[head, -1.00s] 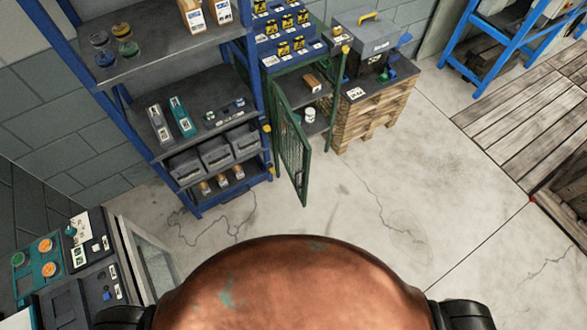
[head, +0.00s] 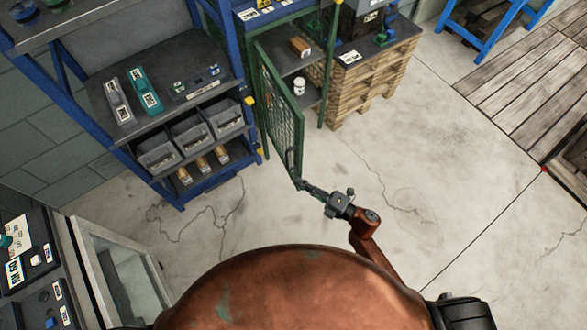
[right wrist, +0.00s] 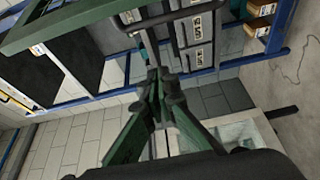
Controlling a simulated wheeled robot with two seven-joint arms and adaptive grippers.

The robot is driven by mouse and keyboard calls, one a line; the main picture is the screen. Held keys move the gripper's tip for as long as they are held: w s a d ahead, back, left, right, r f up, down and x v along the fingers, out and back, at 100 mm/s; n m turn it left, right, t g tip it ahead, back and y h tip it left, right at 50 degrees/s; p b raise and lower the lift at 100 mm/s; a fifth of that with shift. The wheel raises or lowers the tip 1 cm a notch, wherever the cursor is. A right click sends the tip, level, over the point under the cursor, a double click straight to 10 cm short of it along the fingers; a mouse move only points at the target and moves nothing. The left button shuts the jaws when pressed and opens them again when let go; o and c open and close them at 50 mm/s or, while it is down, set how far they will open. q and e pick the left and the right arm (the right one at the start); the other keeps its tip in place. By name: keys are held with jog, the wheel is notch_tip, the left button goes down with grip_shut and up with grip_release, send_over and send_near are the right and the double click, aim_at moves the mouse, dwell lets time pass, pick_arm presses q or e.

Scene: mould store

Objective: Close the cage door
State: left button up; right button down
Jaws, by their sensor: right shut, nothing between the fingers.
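The green mesh cage door (head: 281,108) stands open, swung out from the green-framed cage (head: 328,70) into the room. A bar handle (right wrist: 149,45), seen in the right wrist view, runs close to my fingertips. My right gripper (head: 303,184) is at the lower free edge of the door in the head view. It also shows in the right wrist view (right wrist: 158,78), its greenish fingers together with nothing held. Whether the fingertips touch the handle or the door I cannot tell. My left gripper is out of view.
Inside the cage are a white jar (head: 299,86) and a brown block (head: 300,46). A blue shelf rack (head: 175,195) with grey bins stands left of the door. A wooden pallet stack (head: 372,80) stands to the right. The floor in front is clear.

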aim_at(288, 164)
jog(key=w+a, duration=0.1)
jog(key=w, duration=0.1)
jog(key=w+a+b, duration=0.1)
jog(key=w+a, duration=0.1)
jog(key=w, duration=0.1)
jog(key=w+a+b, duration=0.1)
jog(key=w, duration=0.1)
jog(key=shift+w+a, duration=0.35)
jog(key=shift+w, duration=0.05)
jog(key=shift+w+d, duration=0.1)
jog(key=shift+d, duration=0.1)
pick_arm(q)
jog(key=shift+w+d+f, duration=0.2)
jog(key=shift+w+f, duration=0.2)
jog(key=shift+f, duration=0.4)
pick_arm(e)
jog(key=shift+w+d, duration=0.1)
jog(key=shift+d, duration=0.05)
